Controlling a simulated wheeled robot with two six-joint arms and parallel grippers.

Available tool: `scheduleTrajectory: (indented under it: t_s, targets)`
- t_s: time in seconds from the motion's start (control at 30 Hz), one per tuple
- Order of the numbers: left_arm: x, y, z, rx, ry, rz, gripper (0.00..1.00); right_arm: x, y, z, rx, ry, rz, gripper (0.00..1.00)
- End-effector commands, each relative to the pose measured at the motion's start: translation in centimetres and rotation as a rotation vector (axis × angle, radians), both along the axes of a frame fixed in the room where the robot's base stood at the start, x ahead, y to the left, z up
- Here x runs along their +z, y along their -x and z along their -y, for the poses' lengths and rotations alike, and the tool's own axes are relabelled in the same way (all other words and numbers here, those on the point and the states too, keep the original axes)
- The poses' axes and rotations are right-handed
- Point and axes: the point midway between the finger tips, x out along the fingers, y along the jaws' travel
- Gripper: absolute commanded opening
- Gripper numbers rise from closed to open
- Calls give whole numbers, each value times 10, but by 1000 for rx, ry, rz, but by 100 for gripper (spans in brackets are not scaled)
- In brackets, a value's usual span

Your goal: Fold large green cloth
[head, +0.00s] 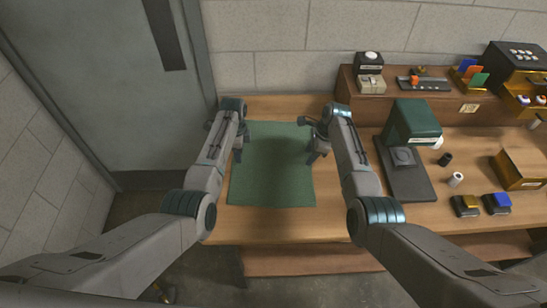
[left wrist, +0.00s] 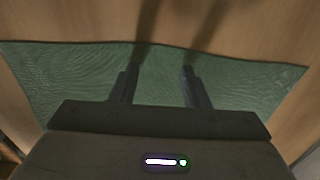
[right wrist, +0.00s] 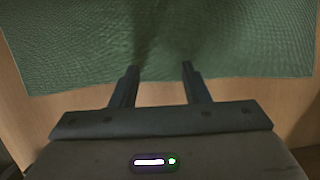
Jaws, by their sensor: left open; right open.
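The large green cloth (head: 272,165) lies flat and spread out on the wooden table, roughly rectangular. My left gripper (head: 238,154) is open over the cloth's left edge. In the left wrist view its two fingers (left wrist: 157,75) are apart above the cloth (left wrist: 240,85), with bare wood beyond the cloth's edge. My right gripper (head: 312,160) is open at the cloth's right edge. In the right wrist view its fingers (right wrist: 158,68) are apart near the edge of the cloth (right wrist: 230,40). I cannot tell whether any fingertip touches the cloth. Neither gripper holds anything.
To the right stand a green and grey machine (head: 412,130), a dark small cylinder (head: 445,159), a white spool (head: 455,180) and a cardboard box (head: 520,168). A raised wooden shelf (head: 455,108) holds several small items. Bare table (head: 275,224) shows in front of the cloth.

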Motion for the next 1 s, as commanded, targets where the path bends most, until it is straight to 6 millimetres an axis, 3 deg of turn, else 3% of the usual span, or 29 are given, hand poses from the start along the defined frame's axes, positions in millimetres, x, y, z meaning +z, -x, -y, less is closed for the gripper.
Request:
scheduleTrajectory:
  t_s: [0.57,1.0]
  targets:
    - [-5,0,0,0,0,0,42,-4,1,0,0,0,-2,42]
    - [-6,0,0,0,0,-1,0,-4,1,0,0,1,-2,0]
